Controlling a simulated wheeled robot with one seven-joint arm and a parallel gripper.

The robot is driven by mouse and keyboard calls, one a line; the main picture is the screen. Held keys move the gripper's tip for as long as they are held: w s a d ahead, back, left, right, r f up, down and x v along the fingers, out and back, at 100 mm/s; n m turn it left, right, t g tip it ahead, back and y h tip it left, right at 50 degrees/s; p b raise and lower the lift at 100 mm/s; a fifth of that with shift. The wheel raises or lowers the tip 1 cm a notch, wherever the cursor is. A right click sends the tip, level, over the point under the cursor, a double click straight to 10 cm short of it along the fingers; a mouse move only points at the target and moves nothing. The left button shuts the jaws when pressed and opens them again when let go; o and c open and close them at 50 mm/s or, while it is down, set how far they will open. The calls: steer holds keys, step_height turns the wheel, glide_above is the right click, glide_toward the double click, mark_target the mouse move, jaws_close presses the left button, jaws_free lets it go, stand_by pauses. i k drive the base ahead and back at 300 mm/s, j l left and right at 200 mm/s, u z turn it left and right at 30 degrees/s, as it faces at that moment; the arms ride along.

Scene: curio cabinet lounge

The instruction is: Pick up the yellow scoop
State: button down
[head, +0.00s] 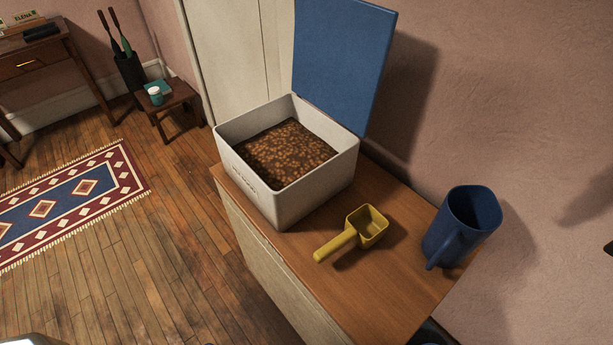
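A yellow scoop (353,236) lies on the wooden top of a cabinet (390,289). Its square cup opens upward and its handle points to the lower left, toward the cabinet's front edge. Nothing is touching the scoop that I can see. My gripper is not in the head view, so I cannot see its position or whether it is open.
A white bin (283,202) of brown pellets (287,152), its blue lid (341,62) raised, stands left of the scoop. A blue pitcher (461,226) stands to the right, handle facing forward. The wall is close behind. Bare top lies in front of the scoop.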

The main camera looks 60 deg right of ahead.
mark_target(366, 225)
steer(key=k+j+z, duration=0.15)
steer(key=z, duration=0.2)
steer(key=k+z, duration=0.2)
steer(key=z, duration=0.15)
steer(key=k+j+z, duration=0.1)
steer(key=z, duration=0.3)
steer(key=k, duration=0.05)
